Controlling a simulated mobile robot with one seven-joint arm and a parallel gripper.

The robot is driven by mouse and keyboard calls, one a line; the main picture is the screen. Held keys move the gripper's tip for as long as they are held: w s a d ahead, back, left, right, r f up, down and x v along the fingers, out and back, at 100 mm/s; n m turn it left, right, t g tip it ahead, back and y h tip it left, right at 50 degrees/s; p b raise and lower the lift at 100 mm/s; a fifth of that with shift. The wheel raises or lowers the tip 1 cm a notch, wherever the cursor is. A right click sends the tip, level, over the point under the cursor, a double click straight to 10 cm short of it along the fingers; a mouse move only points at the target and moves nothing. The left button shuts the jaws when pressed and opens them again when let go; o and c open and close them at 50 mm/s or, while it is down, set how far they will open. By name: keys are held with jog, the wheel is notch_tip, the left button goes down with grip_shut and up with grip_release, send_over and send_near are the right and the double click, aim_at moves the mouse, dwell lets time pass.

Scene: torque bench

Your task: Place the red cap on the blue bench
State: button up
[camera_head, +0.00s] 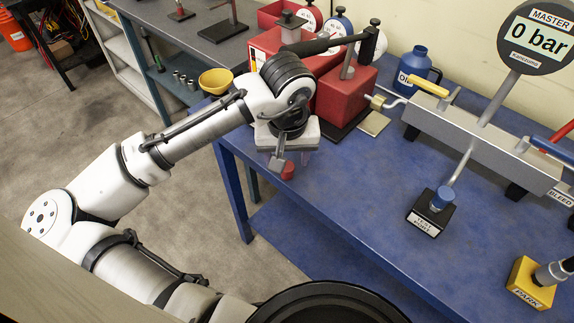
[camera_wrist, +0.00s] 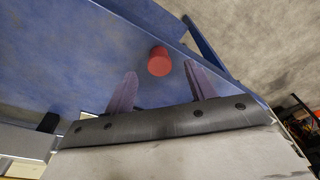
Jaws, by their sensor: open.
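The red cap (camera_head: 288,170) is a small cylinder over the blue bench (camera_head: 335,195), near its front left edge. It appears to rest on the bench top, though its base is hard to make out. In the wrist view the red cap (camera_wrist: 159,62) shows against the blue surface, close to the edge. My gripper (camera_wrist: 160,72) is open, its two fingers spread apart. The cap appears between and slightly beyond the fingertips, with visible gaps on both sides. In the head view my gripper (camera_head: 290,160) hangs close to the cap, its fingers partly hidden by the wrist.
A red block device (camera_head: 345,97) stands behind my wrist. A blue bottle (camera_head: 418,68), a grey manifold (camera_head: 470,135), a black test port block (camera_head: 432,212) and a yellow park block (camera_head: 530,283) are to the right. The bench's middle front is clear.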

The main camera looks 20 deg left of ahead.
aim_at(287, 171)
jog(key=shift+w+a+f, duration=0.1)
jog(key=shift+w+f, duration=0.05)
jog(key=shift+f, duration=0.55)
jog(key=shift+w+f, duration=0.15)
jog(key=shift+f, duration=0.5)
jog(key=shift+c, duration=0.4)
jog(key=c, duration=1)
jog(key=shift+r, duration=0.1)
jog(key=shift+c, duration=0.2)
